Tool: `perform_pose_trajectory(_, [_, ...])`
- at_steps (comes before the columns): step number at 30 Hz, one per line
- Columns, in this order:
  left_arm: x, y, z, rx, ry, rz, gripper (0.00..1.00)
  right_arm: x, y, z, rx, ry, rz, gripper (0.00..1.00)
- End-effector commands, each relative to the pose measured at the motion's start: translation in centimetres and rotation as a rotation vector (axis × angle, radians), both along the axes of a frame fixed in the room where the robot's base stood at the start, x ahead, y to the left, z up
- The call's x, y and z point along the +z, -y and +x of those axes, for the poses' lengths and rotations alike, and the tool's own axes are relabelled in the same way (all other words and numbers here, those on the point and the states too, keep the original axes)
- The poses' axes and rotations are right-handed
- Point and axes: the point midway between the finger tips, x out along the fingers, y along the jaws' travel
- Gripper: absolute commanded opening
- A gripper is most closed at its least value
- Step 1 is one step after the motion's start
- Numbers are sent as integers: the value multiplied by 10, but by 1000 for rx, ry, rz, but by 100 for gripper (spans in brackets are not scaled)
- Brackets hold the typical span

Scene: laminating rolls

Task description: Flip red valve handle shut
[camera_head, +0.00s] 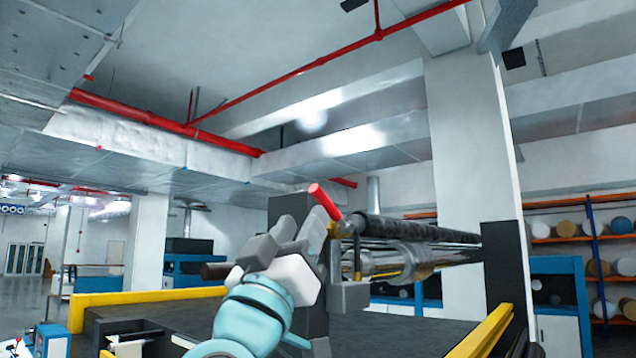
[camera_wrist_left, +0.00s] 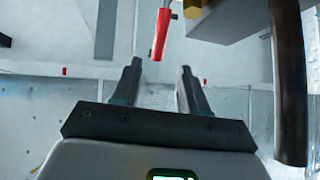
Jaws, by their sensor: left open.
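The red valve handle (camera_head: 325,201) sticks up and to the left from the roller end of the machine in the head view. In the left wrist view the red handle (camera_wrist_left: 160,36) hangs down from the top, just beyond the fingertips and roughly in line with the gap between them. My left gripper (camera_head: 302,224) is open and empty, close to the handle on its left side. Its two dark fingers (camera_wrist_left: 158,73) stand apart in the left wrist view, and the handle's end appears short of the space between them. My right gripper is not in view.
Metal rollers (camera_head: 410,262) and a dark roll (camera_head: 425,231) extend right from the handle to a dark post. Yellow rails (camera_head: 150,296) edge the machine bed. In the left wrist view a dark bar (camera_wrist_left: 288,85) stands close on the right. A white pillar (camera_head: 475,170) rises behind.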

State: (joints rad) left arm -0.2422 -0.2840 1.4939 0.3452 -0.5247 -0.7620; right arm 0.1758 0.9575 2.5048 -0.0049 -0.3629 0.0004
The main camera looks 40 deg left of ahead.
Motion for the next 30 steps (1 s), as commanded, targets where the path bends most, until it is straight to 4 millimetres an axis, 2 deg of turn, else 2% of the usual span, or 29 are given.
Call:
perform_pose_trajectory(1, [14,-4,10,3,-2,0,43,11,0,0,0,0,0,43])
perform_pose_trajectory(3, [25,-9,21,4,-3,1,43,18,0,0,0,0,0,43])
perform_pose_trajectory(9, [48,-19,46,3,-2,1,43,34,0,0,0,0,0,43])
perform_pose_trajectory(15, [56,-24,57,0,-2,0,43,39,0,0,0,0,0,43])
perform_pose_trajectory(23, [56,-24,57,1,0,1,43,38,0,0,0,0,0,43])
perform_pose_trajectory(26, [56,-24,57,0,-1,0,14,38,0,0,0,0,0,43])
perform_pose_trajectory(27, [56,-24,57,0,-1,0,1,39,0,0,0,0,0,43])
perform_pose_trajectory(30, [55,-24,58,0,-1,0,0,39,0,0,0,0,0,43])
